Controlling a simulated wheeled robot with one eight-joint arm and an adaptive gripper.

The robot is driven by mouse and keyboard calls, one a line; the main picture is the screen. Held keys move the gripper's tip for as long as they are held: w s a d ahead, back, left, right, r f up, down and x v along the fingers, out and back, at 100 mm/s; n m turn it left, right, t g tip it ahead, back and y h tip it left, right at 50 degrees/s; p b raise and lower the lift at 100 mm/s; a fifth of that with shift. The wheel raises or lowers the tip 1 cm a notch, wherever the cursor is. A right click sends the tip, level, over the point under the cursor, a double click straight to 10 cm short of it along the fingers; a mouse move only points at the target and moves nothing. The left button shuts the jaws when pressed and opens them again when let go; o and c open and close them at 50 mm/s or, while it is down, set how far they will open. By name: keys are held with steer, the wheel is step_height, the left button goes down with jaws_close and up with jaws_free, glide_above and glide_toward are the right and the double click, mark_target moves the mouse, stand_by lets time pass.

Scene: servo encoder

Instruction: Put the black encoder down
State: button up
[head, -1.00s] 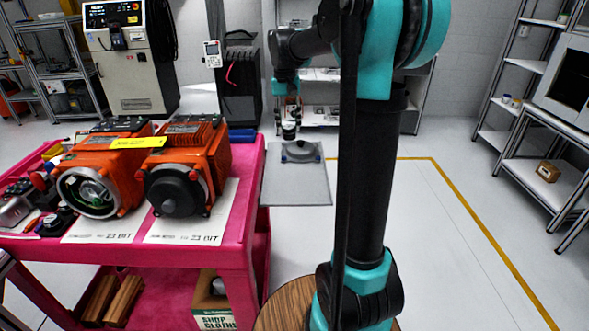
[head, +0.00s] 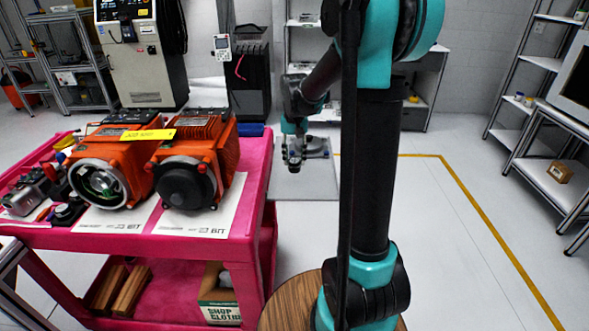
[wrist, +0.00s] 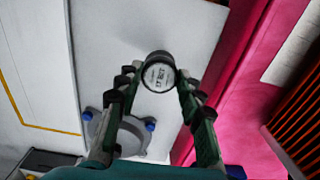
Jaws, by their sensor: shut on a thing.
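The black encoder (wrist: 158,72) is a small round black part with a white printed label on its face. My gripper (wrist: 156,82) is shut on it, one finger at each side. In the head view my gripper (head: 294,160) hangs over the grey plate (head: 306,187) to the right of the pink cart. The encoder is small and dark there, and I cannot tell whether it touches the plate. In the wrist view the plate (wrist: 110,45) spreads behind the encoder.
A grey round cover (wrist: 132,136) with blue knobs lies on the plate, close to my fingers. The pink cart (head: 262,190) stands at left with two orange motors (head: 118,165) (head: 195,165). Right of the plate, beyond my arm, the floor is clear.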

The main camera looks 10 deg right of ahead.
mark_target(294, 168)
steer(key=shift+f, duration=2.4)
steer(key=o, duration=1.1)
steer(key=shift+o, duration=0.2)
step_height(294, 168, up, 12)
steer(key=shift+f, duration=0.2)
steer(key=shift+s, duration=0.2)
steer(key=s+d+f+n+t, duration=0.1)
steer(key=s+d+f+t, duration=0.1)
steer(key=s+f, duration=0.5)
steer(key=s+d+f+n+t, duration=0.1)
steer(key=s+f, duration=0.6)
steer(key=s, duration=0.8)
steer(key=shift+s+d+t, duration=0.35)
steer(key=shift+d+t, duration=0.2)
steer(key=shift+t, duration=0.05)
